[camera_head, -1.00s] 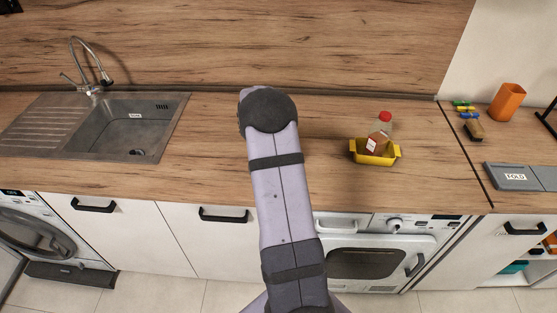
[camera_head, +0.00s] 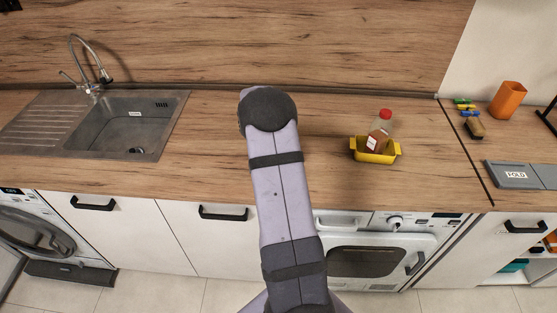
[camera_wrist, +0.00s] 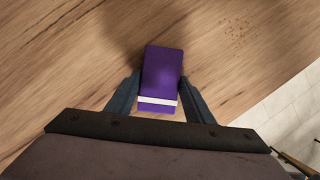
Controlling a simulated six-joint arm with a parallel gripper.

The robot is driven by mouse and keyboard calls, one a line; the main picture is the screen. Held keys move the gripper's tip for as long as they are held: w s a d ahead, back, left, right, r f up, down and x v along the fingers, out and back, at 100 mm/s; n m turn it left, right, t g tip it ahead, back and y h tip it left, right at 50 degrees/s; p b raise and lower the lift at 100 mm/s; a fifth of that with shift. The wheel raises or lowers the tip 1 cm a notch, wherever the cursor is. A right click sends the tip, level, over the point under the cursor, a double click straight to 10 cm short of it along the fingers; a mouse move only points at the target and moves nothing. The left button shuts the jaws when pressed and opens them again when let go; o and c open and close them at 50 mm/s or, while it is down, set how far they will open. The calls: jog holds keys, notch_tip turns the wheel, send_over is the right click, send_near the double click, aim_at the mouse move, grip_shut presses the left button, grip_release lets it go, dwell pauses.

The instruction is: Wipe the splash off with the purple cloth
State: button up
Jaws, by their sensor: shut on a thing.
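The purple cloth (camera_wrist: 162,68), a folded block with a white stripe near its lower end, is between the fingers of my gripper (camera_wrist: 159,86) in the wrist view. The gripper is shut on it. The cloth is over the wood worktop; I cannot tell whether it touches the surface. A patch of small brown specks, likely the splash (camera_wrist: 236,32), lies on the wood at the upper right of the wrist view, apart from the cloth. In the head view my arm hides the gripper, the cloth and the specks.
A yellow tray (camera_head: 360,155) holding a red-capped bottle (camera_head: 380,133) stands right of my arm on the worktop (camera_head: 220,140). The sink (camera_head: 120,115) is at the left. A grey folding board (camera_head: 516,175) and an orange cup (camera_head: 508,101) are at the far right.

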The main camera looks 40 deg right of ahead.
jog(key=shift+s+d+r, duration=0.1)
jog(key=shift+s+r, duration=0.05)
jog(key=shift+s, duration=1.2)
jog(key=shift+w, duration=0.1)
jog(key=shift+w+p, duration=0.5)
jog(key=shift+w, duration=0.4)
jog(key=shift+w, duration=0.1)
jog(key=shift+w+f+p, duration=0.25)
jog(key=shift+w+p, duration=0.05)
jog(key=shift+w, duration=0.45)
jog(key=shift+a, duration=0.2)
jog(key=shift+w, duration=0.2)
